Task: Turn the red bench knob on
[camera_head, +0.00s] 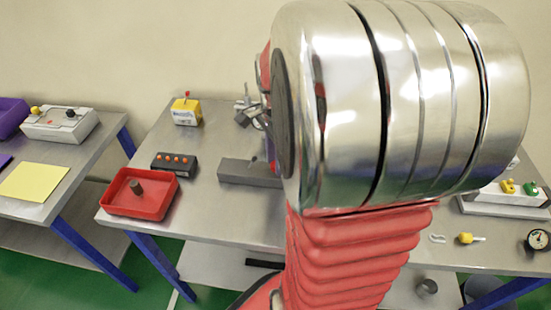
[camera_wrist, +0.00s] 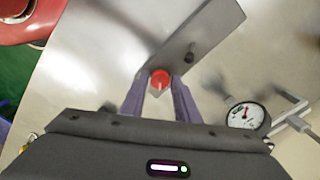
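The red knob (camera_wrist: 160,79) shows in the wrist view as a small round red cap on a long dark grey block (camera_wrist: 208,35). My gripper (camera_wrist: 160,83) has its two grey-purple fingers on either side of the knob, with the tips very close to it. I cannot tell whether the fingers press on it. Part of a grey block (camera_head: 250,173) shows there, to the left of my arm.
A red tray (camera_head: 122,203) with a dark cylinder, a black box (camera_head: 174,162) with orange buttons and a yellow box (camera_head: 186,112) stand left on the bench. A round gauge (camera_wrist: 246,116) lies right of my fingers. A dark peg (camera_wrist: 190,52) stands on the block near the knob.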

